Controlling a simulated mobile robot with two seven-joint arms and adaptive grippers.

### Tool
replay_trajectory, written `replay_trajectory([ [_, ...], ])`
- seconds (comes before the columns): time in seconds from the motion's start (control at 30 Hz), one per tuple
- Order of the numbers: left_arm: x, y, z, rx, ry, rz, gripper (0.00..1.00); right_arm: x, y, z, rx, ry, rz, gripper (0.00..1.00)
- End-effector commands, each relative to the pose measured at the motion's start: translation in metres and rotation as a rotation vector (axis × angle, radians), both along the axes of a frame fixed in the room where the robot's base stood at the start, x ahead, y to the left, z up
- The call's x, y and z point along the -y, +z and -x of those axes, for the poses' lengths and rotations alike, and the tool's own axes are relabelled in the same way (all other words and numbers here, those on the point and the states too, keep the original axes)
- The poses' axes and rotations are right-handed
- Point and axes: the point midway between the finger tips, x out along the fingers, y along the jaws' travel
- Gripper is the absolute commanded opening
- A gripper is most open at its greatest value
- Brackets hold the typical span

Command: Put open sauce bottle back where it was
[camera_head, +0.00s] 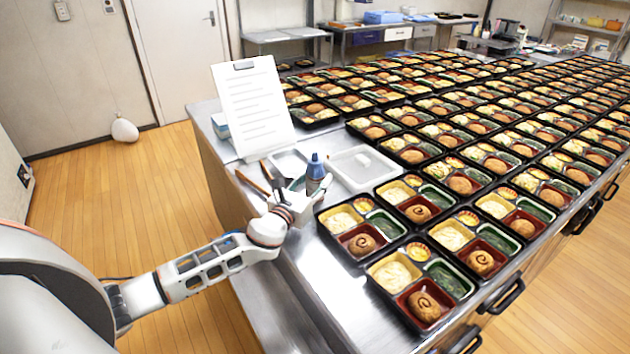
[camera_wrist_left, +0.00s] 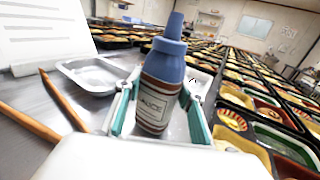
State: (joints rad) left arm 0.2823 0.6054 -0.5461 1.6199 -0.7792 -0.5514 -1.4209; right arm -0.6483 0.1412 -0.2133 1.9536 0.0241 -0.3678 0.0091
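My left gripper (camera_head: 300,192) is at the bottle near the left end of the metal table. Whether the bottle's base touches the table is hidden. My right gripper is not in view.
A shallow metal tray (camera_wrist_left: 90,75) and a translucent tray (camera_head: 362,185) lie behind the bottle. Wooden-handled utensils (camera_head: 252,182) lie left. A white menu board (camera_head: 252,110) stands behind. Rows of filled bento trays (camera_head: 360,253) crowd the right. Bare tabletop (camera_head: 325,290) shows in front.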

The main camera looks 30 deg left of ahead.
Motion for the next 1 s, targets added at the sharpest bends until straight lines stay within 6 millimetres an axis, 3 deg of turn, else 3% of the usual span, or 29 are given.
replay_trajectory([
  [0.23,0.000,-0.003,0.000,0.001,0.001,0.000,0.34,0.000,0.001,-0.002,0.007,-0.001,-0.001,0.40],
  [0.3,0.000,-0.003,0.000,0.000,0.000,0.000,0.54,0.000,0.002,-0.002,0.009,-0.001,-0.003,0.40],
  [0.33,0.000,-0.003,0.000,0.000,0.000,0.000,0.55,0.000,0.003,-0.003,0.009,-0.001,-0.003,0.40],
  [0.77,0.000,0.003,0.001,0.000,0.000,0.000,0.55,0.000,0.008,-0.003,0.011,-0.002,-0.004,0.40],
  [1.0,0.000,-0.001,0.042,-0.004,-0.001,0.000,0.55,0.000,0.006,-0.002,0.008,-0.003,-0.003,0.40],
])
